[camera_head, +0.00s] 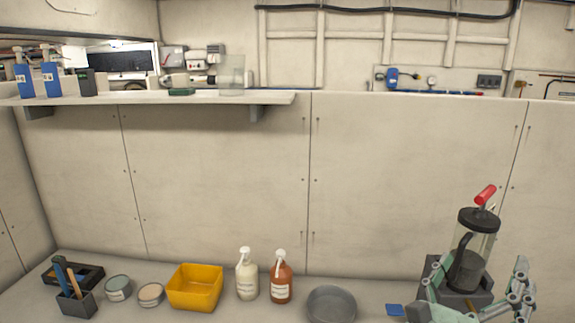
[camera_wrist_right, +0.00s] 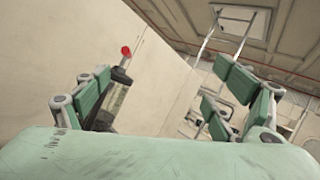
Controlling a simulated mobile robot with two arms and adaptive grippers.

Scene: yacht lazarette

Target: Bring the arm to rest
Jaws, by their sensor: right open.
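My right gripper (camera_head: 480,295) is at the lower right of the head view, in front of the clear canister with a black lid and red handle (camera_head: 474,245). Its green-padded fingers are spread apart with nothing between them. In the right wrist view the open fingers (camera_wrist_right: 165,95) point up and away, and the canister (camera_wrist_right: 117,96) shows behind the left finger. The canister stands upright in a dark grey holder (camera_head: 428,272). I cannot tell whether a finger touches the holder. My left gripper is not in view.
On the counter stand a yellow bin (camera_head: 195,288), a cream bottle (camera_head: 246,278), an orange-brown bottle (camera_head: 281,280), a grey bowl (camera_head: 331,305), a blue pad (camera_head: 395,310) and a tool caddy (camera_head: 76,303). A shelf (camera_head: 140,98) juts from the wall above left.

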